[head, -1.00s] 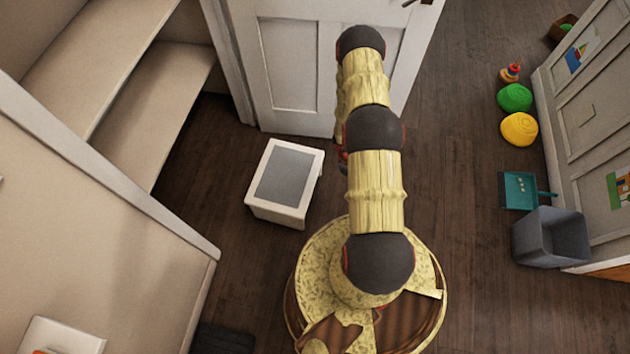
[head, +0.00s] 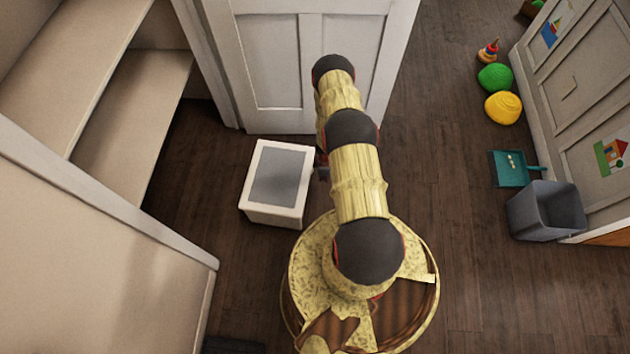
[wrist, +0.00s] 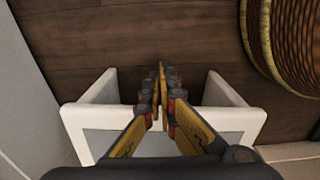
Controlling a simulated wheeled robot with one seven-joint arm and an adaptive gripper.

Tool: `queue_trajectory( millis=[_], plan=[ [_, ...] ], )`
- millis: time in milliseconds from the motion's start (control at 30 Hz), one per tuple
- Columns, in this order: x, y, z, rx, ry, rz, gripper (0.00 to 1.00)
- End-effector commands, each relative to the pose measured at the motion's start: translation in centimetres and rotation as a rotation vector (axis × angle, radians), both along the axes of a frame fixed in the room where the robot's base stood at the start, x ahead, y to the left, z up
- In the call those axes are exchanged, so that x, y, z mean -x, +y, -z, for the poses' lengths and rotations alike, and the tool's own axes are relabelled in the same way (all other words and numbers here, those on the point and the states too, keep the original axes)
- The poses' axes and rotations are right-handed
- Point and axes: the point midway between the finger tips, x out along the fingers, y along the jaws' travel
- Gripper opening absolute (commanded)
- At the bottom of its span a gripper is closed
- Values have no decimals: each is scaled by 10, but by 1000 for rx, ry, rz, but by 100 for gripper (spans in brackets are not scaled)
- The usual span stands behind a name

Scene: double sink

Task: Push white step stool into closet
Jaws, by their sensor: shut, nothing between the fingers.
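The white step stool (head: 278,178) with a grey top stands on the dark floor in the middle of the head view, in front of the closet opening. The closet, with its beige shelves (head: 125,110), is at the left. My gripper (head: 321,172) is at the stool's right side, mostly hidden behind my arm. In the wrist view my gripper (wrist: 162,82) is shut and empty, its fingers between two white parts of the stool (wrist: 232,115). I cannot tell whether it touches the stool.
A white door (head: 275,65) stands open behind the stool. A beige wall (head: 90,260) bounds the left front. Floor right of my base is clear.

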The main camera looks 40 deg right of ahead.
Motion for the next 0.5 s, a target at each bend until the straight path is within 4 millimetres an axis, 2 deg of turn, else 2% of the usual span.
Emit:
queue_trajectory(
  millis=[33, 167, 267, 500],
  plan=[
    [0, 0, 15, 0, 0, 0, 0],
    [1, 0, 41, 0, 1, 0, 0],
    [-16, 11, 36, 2, -3, -5, 0],
    [-26, 20, 35, 2, -2, -1, 0]
  ],
)
